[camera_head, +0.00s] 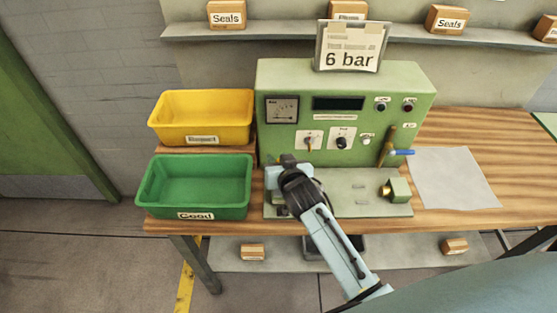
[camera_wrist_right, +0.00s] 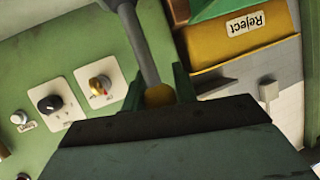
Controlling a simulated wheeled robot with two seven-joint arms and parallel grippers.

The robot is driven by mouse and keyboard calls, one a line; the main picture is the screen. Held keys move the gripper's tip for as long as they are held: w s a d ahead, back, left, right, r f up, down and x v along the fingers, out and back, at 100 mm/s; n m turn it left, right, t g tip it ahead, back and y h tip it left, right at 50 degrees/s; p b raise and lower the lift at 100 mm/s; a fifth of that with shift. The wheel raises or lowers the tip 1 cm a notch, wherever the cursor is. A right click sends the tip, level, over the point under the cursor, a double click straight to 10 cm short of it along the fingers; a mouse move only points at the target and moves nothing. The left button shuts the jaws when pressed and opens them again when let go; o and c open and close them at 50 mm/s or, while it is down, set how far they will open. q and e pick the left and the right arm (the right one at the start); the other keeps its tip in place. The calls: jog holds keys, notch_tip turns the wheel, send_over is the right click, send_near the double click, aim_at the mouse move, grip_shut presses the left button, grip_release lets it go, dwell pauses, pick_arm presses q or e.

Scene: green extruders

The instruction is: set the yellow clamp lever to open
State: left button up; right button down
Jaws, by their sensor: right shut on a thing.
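The yellow clamp lever shows in the right wrist view as a grey rod ending in a yellow knob (camera_wrist_right: 158,95). My right gripper (camera_wrist_right: 158,88) is shut on that knob, with a green finger on either side. In the head view my right gripper (camera_head: 287,160) is over the left part of the green machine's base plate (camera_head: 345,203), close to the machine's front. There the gripper and wrist hide the lever, so its angle cannot be told from that view. My left gripper is not in view.
The green machine (camera_head: 270,75) carries a dial, knobs and a blue-tipped brass lever (camera_head: 387,148). A yellow Reject bin (camera_head: 202,138) and a green Good bin (camera_head: 192,211) stand to its left. A grey sheet (camera_head: 455,178) lies to the right. A brass fitting (camera_head: 388,190) sits on the base plate.

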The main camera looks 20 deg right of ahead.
jog(key=shift+d+f, duration=0.1)
jog(key=shift+f, duration=0.1)
jog(key=c, duration=1.6)
grip_release()
jog(key=o, duration=0.5)
jog(key=shift+w, duration=0.1)
jog(key=shift+s, duration=0.2)
jog(key=d+v, duration=0.1)
jog(key=v, duration=1.2)
jog(key=shift+a+r, duration=0.2)
jog(key=shift+a, duration=0.25)
